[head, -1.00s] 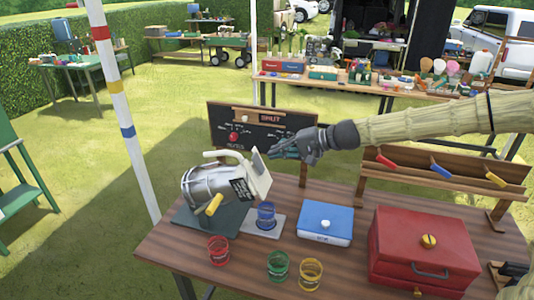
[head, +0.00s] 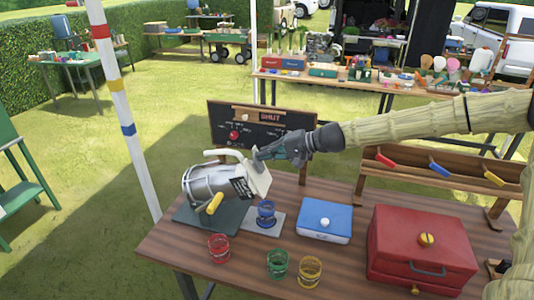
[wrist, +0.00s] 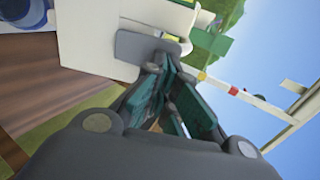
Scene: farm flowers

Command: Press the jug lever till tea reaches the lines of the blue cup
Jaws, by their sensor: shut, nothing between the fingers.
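The silver jug (head: 205,183) lies tilted on a dark green base, with a white handle on top and a cream spout plate (head: 259,182) at its right end. A grey lever plate (head: 256,160) stands at the top of that end and also shows in the wrist view (wrist: 140,46). The blue cup (head: 266,214) stands under the spout on a grey mat; I cannot tell its tea level. My gripper (head: 266,154) is shut and empty, its fingertips at the lever plate, touching or nearly so. In the wrist view the fingertips (wrist: 166,62) overlap the plate's edge.
Red (head: 219,248), green (head: 277,264) and yellow (head: 309,272) cups stand along the front of the table. A blue box (head: 324,220) and a red case (head: 422,250) sit to the right. A chalkboard (head: 236,125) stands behind the jug.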

